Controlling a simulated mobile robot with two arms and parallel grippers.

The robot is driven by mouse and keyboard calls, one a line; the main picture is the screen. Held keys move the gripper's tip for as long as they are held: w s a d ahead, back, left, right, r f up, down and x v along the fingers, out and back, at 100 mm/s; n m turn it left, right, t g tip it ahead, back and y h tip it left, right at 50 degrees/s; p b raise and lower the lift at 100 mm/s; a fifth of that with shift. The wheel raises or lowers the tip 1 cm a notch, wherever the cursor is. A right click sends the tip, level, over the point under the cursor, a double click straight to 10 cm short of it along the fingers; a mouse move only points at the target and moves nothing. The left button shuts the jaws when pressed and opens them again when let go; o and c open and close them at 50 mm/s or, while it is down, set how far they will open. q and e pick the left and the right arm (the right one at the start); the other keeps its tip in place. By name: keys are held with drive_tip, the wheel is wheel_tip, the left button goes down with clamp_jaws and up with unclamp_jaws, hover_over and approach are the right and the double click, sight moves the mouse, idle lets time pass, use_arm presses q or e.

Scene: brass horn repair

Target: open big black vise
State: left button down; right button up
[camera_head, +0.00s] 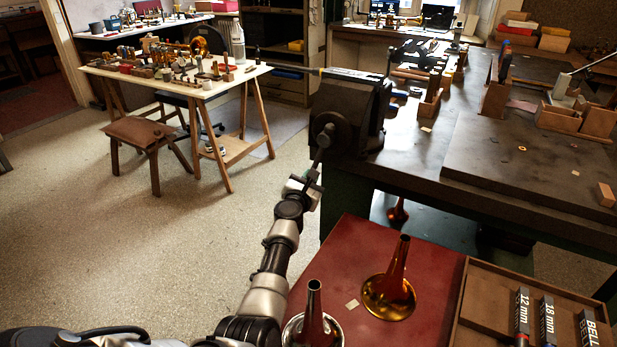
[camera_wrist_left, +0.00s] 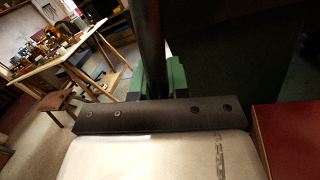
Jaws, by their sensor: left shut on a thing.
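The big black vise (camera_head: 352,108) is mounted at the left corner of the dark workbench. Its round screw end (camera_head: 330,133) faces left, and a bar handle (camera_head: 321,158) hangs down from it, slightly tilted. My left gripper (camera_head: 306,184) reaches up from below and is shut on the lower part of this handle. In the left wrist view the handle (camera_wrist_left: 150,45) shows as a dark upright bar beyond my gripper's body. The fingertips are small and partly hidden, and the gap between the vise jaws cannot be judged. My right gripper is not in view.
A red table (camera_head: 336,258) below the vise bears brass bells (camera_head: 389,292) close to my left arm, plus a wooden tray (camera_head: 474,305) with labelled tools. The dark workbench (camera_head: 430,182) extends right. A trestle table (camera_head: 205,92) and stool (camera_head: 139,133) stand left; open floor (camera_head: 120,240) lies between.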

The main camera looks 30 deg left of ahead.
use_arm(q)
drive_tip(key=shift+w+d+r, duration=0.1)
drive_tip(key=shift+r, duration=0.25)
drive_tip(key=c, duration=1.4)
unclamp_jaws()
drive_tip(key=o, duration=0.3)
drive_tip(key=shift+w+d+f, duration=0.1)
drive_tip(key=shift+w+f, duration=0.1)
drive_tip(key=shift+f, duration=0.1)
drive_tip(key=shift+s, duration=0.1)
drive_tip(key=s+d+p, duration=0.2)
drive_tip(key=s+p, duration=0.1)
drive_tip(key=s, duration=0.7)
drive_tip(key=shift+s+f+p, duration=0.2)
drive_tip(key=shift+s+p, duration=0.1)
drive_tip(key=shift+p, duration=0.05)
drive_tip(key=shift+f, duration=0.1)
